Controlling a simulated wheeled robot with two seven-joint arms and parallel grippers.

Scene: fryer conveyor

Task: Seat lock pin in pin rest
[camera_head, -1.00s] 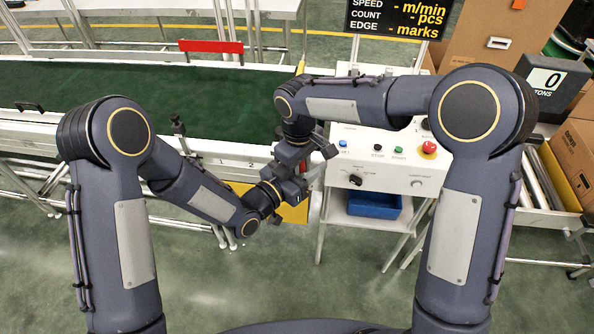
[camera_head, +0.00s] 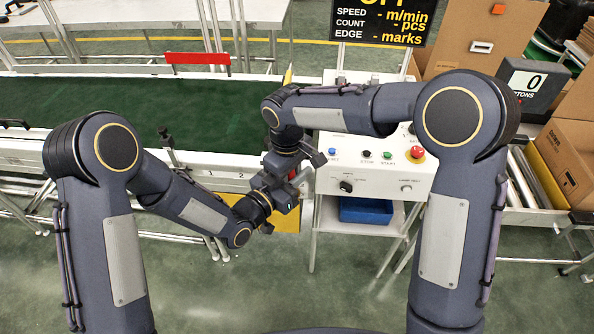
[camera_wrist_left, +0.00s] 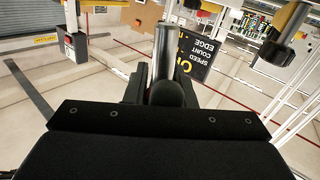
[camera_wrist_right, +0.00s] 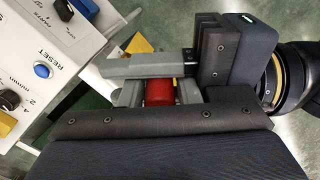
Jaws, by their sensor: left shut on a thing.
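My left gripper (camera_head: 291,186) is in front of the conveyor's near edge, close below my right gripper (camera_head: 292,160). In the left wrist view a grey rod (camera_wrist_left: 167,45) with a dark rounded end stands between my left fingers, which are shut on it. It looks like the lock pin. In the right wrist view a red cylinder (camera_wrist_right: 159,88) sits between grey finger parts; I cannot tell whether my right fingers press on it or whether it belongs to the pin. My left gripper crosses close beyond it. I cannot make out the pin rest.
The green conveyor belt (camera_head: 130,108) runs behind my grippers. A dark upright bracket (camera_head: 168,146) stands on its near edge. The control panel (camera_head: 385,178) with buttons is close to the right, with a blue bin (camera_head: 365,211) below. A cardboard box (camera_head: 470,50) stands behind.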

